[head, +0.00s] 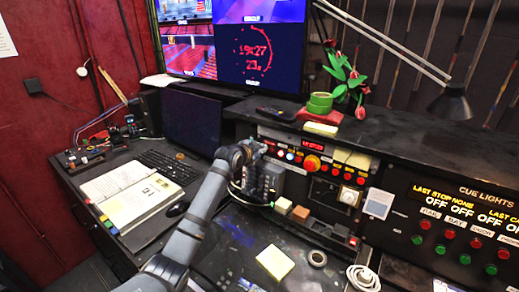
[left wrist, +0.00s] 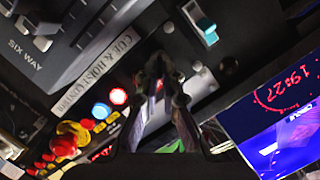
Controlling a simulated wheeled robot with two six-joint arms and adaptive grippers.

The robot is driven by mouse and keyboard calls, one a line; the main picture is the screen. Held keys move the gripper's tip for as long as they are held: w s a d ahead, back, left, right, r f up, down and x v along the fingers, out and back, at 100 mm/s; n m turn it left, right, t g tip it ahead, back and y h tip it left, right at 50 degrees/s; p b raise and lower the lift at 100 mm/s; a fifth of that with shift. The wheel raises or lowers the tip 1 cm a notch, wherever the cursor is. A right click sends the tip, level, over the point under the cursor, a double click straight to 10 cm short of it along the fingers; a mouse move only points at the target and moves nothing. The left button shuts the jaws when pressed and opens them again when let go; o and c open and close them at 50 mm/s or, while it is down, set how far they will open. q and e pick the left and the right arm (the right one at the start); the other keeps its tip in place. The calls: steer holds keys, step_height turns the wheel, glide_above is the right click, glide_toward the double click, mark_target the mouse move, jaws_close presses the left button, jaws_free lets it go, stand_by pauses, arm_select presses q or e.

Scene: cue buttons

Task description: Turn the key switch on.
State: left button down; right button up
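My left gripper (head: 246,153) is at the left end of the control panel, with its fingers against or very near the panel face. My right gripper is not in view.
Lit red, blue and white buttons (left wrist: 101,110) and a red mushroom button (head: 312,163) sit along the panel. Monitors (head: 260,50) stand behind. An open book (head: 130,195) lies at left.

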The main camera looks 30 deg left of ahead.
arm_select(q)
steer(key=m, duration=0.3)
steer(key=m+t+y, duration=0.1)
steer(key=shift+s+d+f+m, duration=0.1)
steer(key=shift+d+f+m, duration=0.15)
steer(key=shift+f+m, duration=0.15)
steer(key=shift+f+m+t+y+b, duration=0.15)
steer(key=shift+m+t+y+b, duration=0.3)
steer(key=shift+m, duration=1.65)
steer(key=c, duration=1.5)
jaws_free()
steer(key=shift+s, duration=0.1)
steer(key=v, duration=1.2)
steer(key=shift+a, duration=0.1)
